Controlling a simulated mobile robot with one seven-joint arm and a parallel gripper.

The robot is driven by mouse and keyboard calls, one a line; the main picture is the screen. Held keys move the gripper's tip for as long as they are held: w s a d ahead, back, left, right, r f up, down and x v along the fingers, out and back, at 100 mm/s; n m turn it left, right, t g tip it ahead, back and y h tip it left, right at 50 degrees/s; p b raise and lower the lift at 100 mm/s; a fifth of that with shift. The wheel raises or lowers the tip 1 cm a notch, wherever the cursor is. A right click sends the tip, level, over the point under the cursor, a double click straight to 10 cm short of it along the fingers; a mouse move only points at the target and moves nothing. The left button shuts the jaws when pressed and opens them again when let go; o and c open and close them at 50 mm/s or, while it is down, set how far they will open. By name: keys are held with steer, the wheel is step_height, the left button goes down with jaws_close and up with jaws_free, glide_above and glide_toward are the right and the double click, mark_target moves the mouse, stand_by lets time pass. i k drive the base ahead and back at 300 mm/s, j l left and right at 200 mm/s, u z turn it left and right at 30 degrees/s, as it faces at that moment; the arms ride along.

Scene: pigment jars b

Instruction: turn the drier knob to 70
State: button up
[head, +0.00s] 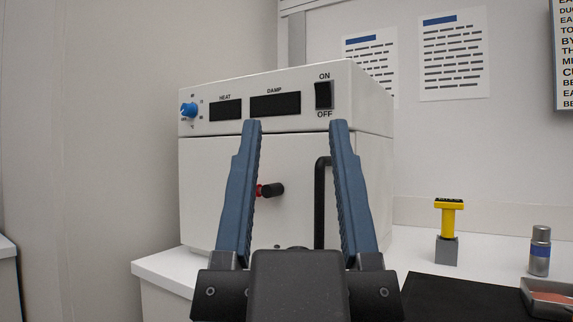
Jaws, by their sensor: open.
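The drier (290,215) is a white box on a white bench, with a control panel along its upper front. Its blue knob (189,110) sits at the panel's left end, with small scale marks around it too small to read. My gripper (296,124) is open and empty, its two blue fingers pointing up in front of the drier. In the picture the fingers are right of the knob and apart from it. The fingers cover part of the drier's front.
The drier carries dark HEAT (226,109) and DAMP (275,104) windows, an ON/OFF switch (323,95), a black-and-red peg (272,190) and a black handle (320,205). Right are a yellow stamp-like piece (449,218), a jar (540,251) and a black mat (460,298).

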mark_target(189, 110)
steer(key=i+j+z, duration=0.1)
steer(key=j, duration=0.4)
steer(key=i+j+z, duration=0.1)
steer(key=j, duration=0.4)
steer(key=i+j+z, duration=0.1)
steer(key=j, duration=0.4)
steer(key=i+j+z, duration=0.1)
steer(key=j, duration=0.4)
steer(key=i, duration=0.05)
